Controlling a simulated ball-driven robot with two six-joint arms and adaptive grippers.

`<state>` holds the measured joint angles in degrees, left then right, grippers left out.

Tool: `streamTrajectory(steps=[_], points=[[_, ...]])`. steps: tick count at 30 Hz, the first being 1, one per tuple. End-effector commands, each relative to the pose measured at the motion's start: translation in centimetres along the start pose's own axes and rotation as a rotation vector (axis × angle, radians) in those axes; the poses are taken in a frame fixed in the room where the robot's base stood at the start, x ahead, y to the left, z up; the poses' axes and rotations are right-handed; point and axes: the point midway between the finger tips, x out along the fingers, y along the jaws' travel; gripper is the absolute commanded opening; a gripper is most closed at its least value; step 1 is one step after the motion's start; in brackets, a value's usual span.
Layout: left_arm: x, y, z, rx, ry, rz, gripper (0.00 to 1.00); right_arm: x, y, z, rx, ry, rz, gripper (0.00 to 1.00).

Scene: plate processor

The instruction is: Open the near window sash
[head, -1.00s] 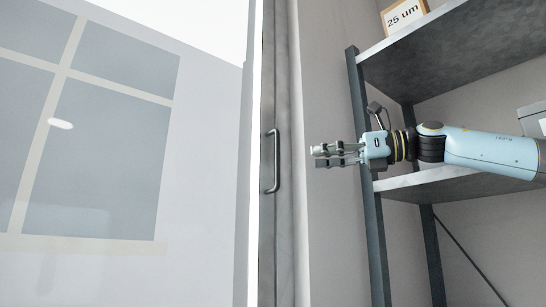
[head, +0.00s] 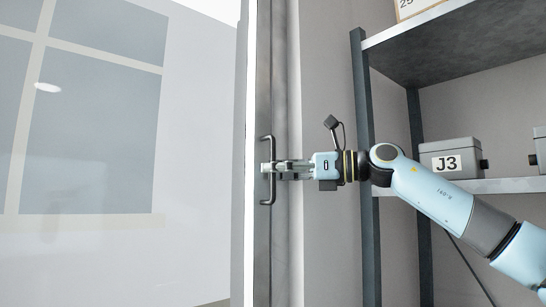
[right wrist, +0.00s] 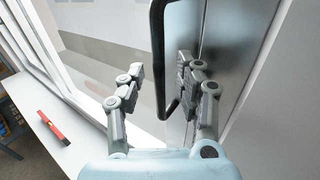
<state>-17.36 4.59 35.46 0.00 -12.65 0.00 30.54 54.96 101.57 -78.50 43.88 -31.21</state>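The near window sash shows in the head view as a tall pane with a grey metal edge frame (head: 263,70). A dark vertical bar handle (head: 267,195) is fixed to that frame; it also shows in the right wrist view (right wrist: 157,50). My right gripper (head: 274,167) is at the handle, reaching in from the right at about mid-height. In the right wrist view its two fingers (right wrist: 160,70) are apart, one on each side of the handle bar, with gaps visible between fingers and bar. My left gripper is in neither view.
A shelf rack (head: 366,150) stands to the right, with a grey box marked J3 (head: 449,160) on it. In the right wrist view a red object (right wrist: 53,128) lies on a white ledge (right wrist: 70,155) to the left.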

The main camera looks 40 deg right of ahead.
Motion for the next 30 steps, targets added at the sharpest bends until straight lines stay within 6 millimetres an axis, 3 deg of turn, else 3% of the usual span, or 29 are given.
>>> streamTrajectory(steps=[13,21,30], points=[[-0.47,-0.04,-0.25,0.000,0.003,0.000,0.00,0.89,0.01,-0.05,0.001,0.001,-0.001,0.34],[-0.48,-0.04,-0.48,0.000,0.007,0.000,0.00,0.88,0.02,-0.03,0.000,0.001,-0.001,0.00],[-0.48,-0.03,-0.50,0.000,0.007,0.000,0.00,0.87,0.01,-0.01,0.000,0.001,-0.001,0.00]])
